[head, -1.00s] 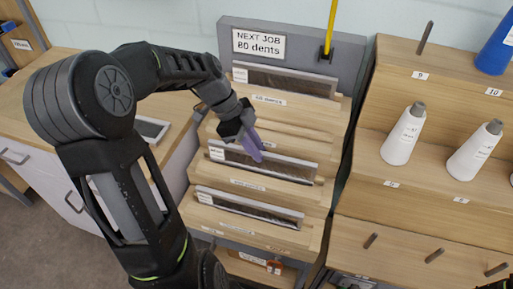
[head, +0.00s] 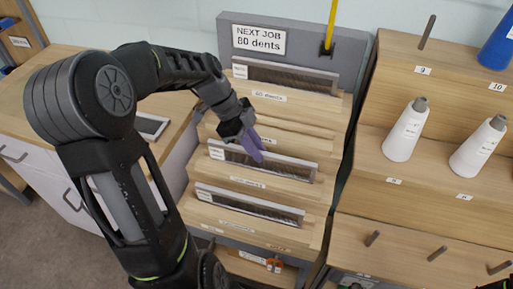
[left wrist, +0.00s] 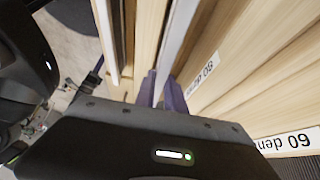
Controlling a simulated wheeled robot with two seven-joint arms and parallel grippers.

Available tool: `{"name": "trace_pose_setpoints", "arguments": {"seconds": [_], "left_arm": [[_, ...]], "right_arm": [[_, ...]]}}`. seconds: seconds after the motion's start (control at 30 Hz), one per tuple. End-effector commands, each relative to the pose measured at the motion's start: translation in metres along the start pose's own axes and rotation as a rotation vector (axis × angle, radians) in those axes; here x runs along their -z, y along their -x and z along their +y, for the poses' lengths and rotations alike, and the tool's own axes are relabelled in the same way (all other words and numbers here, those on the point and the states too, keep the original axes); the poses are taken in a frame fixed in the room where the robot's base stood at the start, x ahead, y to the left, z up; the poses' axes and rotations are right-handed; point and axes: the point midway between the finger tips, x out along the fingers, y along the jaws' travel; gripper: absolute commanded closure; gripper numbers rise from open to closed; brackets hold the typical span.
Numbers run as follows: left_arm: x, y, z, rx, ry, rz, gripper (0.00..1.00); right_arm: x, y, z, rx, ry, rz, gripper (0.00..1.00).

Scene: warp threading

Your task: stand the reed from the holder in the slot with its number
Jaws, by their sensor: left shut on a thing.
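The sign (head: 260,40) reads NEXT JOB, 80 dents. Below it is a stepped wooden rack (head: 320,200) with labelled slots. Reeds in grey frames show in the top row (head: 290,77), the third row (head: 290,170) and the lowest row (head: 255,208). The second row looks empty. My left gripper (head: 258,155) is at the third-row reed, shut on its upper edge. In the left wrist view its purple fingers (left wrist: 165,92) sit on the grey frame, beside a label (left wrist: 201,77) reading 80; a 60 label lies farther right. The reed's lower edge is hidden.
A shelf at the right holds white bottles (head: 404,132) (head: 478,148) and a blue one (head: 497,45). A yellow upright (head: 331,25) stands at the rack's back. A grey-framed item (head: 150,127) lies on the left bench, behind my arm.

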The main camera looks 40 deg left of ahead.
Motion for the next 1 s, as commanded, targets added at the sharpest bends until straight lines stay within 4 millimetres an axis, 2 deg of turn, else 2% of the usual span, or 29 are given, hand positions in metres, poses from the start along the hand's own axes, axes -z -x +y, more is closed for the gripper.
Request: {"name": "trace_pose_setpoints", "arguments": {"seconds": [0.1, 0.13, 0.43, 0.77, 1.0], "left_arm": [[0.001, 0.001, 0.000, 0.001, -0.001, 0.001, 1.00], [0.001, 0.001, 0.000, 0.001, -0.001, 0.001, 0.85], [0.001, 0.000, 0.000, 0.000, -0.001, 0.000, 0.60], [0.000, 0.003, 0.000, 0.000, 0.000, 0.000, 0.60], [0.000, 0.032, -0.001, 0.003, -0.001, -0.001, 0.60]], "right_arm": [[0.000, 0.001, 0.000, 0.000, 0.000, 0.000, 0.64], [0.000, 0.001, 0.000, 0.000, 0.000, 0.000, 0.64], [0.000, 0.001, 0.000, 0.000, 0.000, 0.000, 0.64], [0.000, 0.000, 0.000, 0.000, 0.000, 0.001, 0.64], [0.000, -0.001, 0.000, 0.000, 0.001, 0.000, 0.64]]}}
